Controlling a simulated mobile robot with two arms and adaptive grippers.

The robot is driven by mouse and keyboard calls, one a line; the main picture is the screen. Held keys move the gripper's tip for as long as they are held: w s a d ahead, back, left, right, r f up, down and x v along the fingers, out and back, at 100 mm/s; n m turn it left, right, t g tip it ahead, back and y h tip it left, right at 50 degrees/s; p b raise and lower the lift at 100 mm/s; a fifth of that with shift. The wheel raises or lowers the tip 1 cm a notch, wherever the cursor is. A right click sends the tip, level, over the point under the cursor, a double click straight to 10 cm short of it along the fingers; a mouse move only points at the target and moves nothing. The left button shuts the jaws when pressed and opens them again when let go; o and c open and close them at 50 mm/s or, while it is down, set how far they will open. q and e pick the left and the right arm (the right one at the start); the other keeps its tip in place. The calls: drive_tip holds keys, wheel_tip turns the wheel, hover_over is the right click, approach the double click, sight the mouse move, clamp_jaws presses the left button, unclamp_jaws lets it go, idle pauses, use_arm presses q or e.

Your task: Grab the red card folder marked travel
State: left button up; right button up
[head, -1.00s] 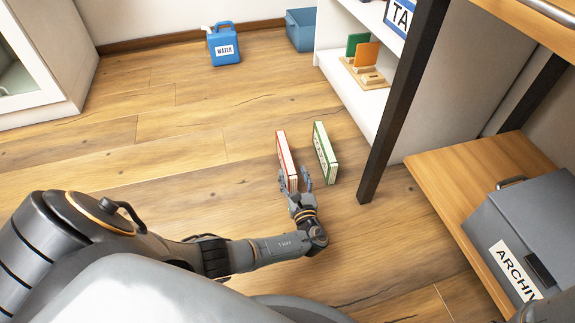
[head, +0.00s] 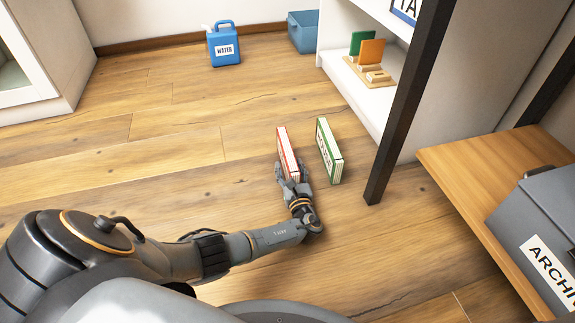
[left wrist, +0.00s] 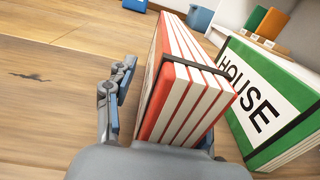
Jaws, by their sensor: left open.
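A red card folder (head: 286,150) stands upright on the wood floor. In the left wrist view its red cover and white page edges with a dark band (left wrist: 182,85) fill the middle; no marking on it can be read. My left gripper (head: 291,174) is open at the near end of the red folder. In the wrist view one finger stands left of the folder, with a gap; the other is mostly hidden behind its right side. A green folder marked HOUSE (left wrist: 262,100) stands just to the right, also in the head view (head: 328,150). My right gripper is not in view.
A white shelf (head: 365,95) holds a small rack with cards. A blue water can (head: 224,47) and blue bin (head: 303,32) stand at the back. A grey archive box (head: 540,225) sits right. The floor left is clear.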

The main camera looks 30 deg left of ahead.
use_arm(q)
clamp_jaws()
drive_tip(key=shift+r, duration=0.1)
idle(0.3)
